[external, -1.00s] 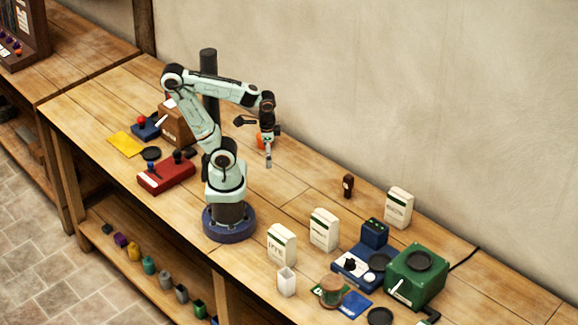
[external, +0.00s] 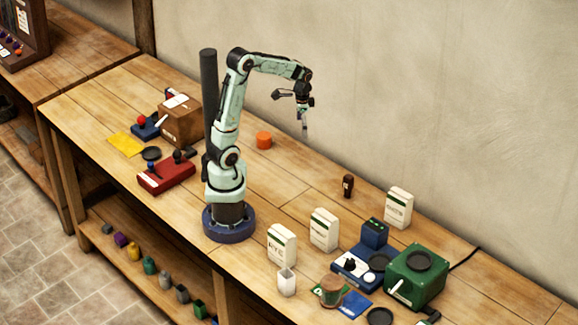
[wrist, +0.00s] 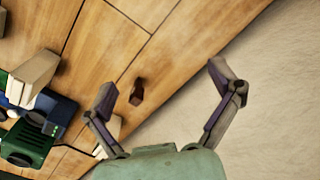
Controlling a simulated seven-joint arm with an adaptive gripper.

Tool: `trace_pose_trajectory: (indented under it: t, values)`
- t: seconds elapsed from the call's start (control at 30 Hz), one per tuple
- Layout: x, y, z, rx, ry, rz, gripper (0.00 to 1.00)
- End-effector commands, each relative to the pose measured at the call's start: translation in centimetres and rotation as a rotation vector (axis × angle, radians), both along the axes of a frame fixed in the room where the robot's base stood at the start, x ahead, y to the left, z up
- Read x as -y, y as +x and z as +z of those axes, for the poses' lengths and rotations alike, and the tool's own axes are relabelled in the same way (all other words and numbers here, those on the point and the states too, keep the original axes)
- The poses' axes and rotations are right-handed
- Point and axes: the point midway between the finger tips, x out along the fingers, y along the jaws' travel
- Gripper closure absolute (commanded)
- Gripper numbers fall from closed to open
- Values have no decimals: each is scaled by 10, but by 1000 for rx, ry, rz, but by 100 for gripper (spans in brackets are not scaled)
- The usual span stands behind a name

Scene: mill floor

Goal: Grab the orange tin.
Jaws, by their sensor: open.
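The orange tin (external: 264,140) is a short round can standing on the bench, behind my arm's base and near the wall. My gripper (external: 305,132) is raised above the bench, to the right of the tin and apart from it. In the wrist view my gripper (wrist: 165,85) has its two fingers spread wide with nothing held between them. The tin does not show in the wrist view.
A brown box (external: 181,122) and a red device (external: 166,174) stand left of my base. White cartons (external: 324,229), a small dark brown object (external: 348,185) and a green machine (external: 417,276) stand to the right. The bench around the tin is clear.

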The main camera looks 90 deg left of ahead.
Motion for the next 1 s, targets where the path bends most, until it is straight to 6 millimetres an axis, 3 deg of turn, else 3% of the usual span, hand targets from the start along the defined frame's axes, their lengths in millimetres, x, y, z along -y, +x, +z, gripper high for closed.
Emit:
trace_pose_trajectory:
  t: [0.03, 0.1, 0.2, 0.3, 0.4, 0.5, 0.8, 1.0]
  values:
    - [-42, -8, -20, -7, -9, 30, 9]
    - [-94, -26, -46, -4, -9, 39, 9]
    - [-153, -64, -83, 0, -8, 48, 9]
    - [-189, -99, -114, 2, -4, 49, 9]
    - [-206, -122, -132, 4, -1, 46, 9]
    - [-212, -132, -144, 3, -1, 44, 9]
    - [-213, -132, -189, 4, -2, 44, 9]
    - [-214, -132, -206, 2, -1, 44, 9]
